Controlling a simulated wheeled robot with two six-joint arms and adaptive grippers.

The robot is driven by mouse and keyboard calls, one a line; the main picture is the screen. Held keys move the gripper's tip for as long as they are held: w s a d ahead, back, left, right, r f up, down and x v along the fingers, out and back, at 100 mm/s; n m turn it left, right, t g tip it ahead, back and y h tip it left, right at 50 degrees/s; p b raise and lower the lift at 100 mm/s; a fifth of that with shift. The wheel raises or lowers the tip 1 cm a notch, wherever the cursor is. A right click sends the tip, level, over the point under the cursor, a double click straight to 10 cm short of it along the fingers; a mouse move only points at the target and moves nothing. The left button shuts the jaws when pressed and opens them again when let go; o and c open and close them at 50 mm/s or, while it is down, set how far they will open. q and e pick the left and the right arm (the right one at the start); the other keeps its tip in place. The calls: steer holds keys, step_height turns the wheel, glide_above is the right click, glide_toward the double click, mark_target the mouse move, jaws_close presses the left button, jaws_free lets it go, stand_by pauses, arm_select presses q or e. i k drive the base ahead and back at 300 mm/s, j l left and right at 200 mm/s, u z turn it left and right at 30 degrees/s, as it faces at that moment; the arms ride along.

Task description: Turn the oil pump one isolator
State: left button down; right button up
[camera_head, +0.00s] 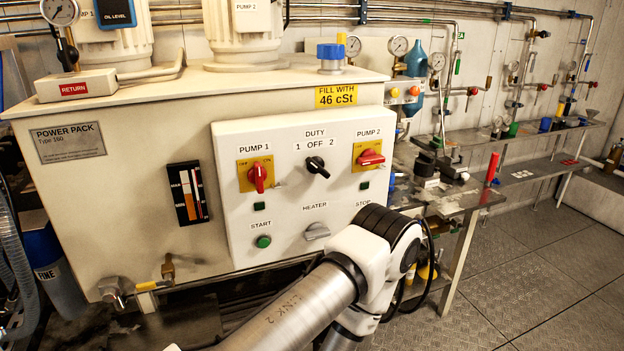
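The pump 1 isolator (257,177) is a red rotary handle on a yellow plate at the left of the white control panel (290,255). The panel is on the front of the cream power pack. Its handle points roughly up and down; the small markings on the plate are too small to read surely. The pump 2 isolator (370,157) is a similar red handle at the panel's right, lying roughly sideways. Neither of my grippers is in view. One of my arms rises from the bottom edge, its elbow in front of the panel's lower right corner. Nothing touches the pump 1 handle.
A black duty selector (317,166) sits between the isolators. A green start button (263,241) and a grey heater knob (317,231) are below. A valve (168,267) juts out at lower left. A bench (470,195) with fittings stands right; floor there is clear.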

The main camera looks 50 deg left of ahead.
mark_target(256, 174)
steer(key=u, duration=1.75)
